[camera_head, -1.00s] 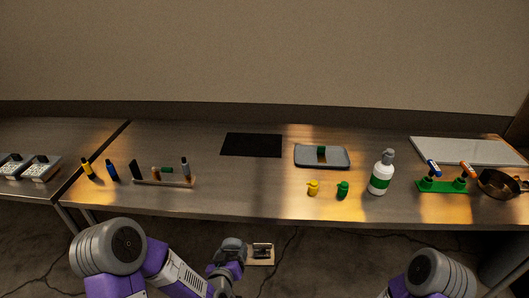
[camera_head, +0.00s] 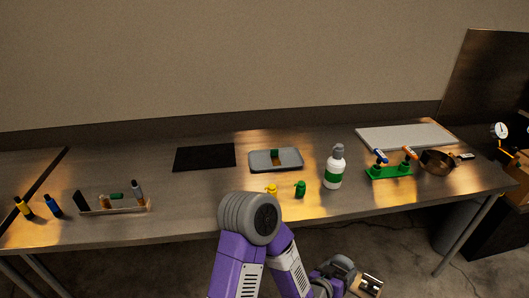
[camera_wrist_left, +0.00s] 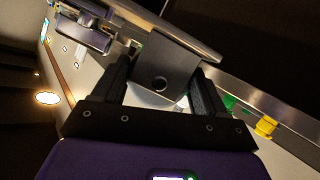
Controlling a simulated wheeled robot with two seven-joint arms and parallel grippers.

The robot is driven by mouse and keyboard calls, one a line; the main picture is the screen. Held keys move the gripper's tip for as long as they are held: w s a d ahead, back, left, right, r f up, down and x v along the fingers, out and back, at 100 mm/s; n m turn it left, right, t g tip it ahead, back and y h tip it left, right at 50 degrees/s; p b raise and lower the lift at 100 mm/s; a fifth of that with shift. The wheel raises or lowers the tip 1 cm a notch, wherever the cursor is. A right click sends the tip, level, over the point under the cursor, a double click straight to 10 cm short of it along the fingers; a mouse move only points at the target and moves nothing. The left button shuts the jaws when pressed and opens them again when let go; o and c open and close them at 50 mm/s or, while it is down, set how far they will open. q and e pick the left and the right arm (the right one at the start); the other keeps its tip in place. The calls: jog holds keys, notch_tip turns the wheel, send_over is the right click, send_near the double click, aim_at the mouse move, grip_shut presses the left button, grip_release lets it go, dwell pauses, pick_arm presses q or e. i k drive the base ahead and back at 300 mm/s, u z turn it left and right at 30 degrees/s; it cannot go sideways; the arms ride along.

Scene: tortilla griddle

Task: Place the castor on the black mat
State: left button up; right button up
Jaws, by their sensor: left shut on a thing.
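My left gripper (camera_head: 346,282) is low in front of the table, below its front edge. It is shut on the castor (camera_head: 370,284), which shows as a pale plate with metal parts, partly cut off by the picture's bottom edge. In the left wrist view the fingers (camera_wrist_left: 163,92) clasp the castor's grey metal body (camera_wrist_left: 162,66), which has a round hole. The black mat (camera_head: 205,157) lies flat and bare on the table's left half, well apart from the castor. My right gripper is not in view.
Right of the mat are a grey tray (camera_head: 291,165) with a green piece, yellow (camera_head: 272,190) and green (camera_head: 300,189) items, and a white bottle (camera_head: 333,174). A rack (camera_head: 100,211) stands front left. The table between rack and mat is clear.

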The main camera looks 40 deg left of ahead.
aim_at(198, 160)
jog(key=z, duration=1.05)
jog(key=k, duration=1.4)
jog(key=u, duration=1.05)
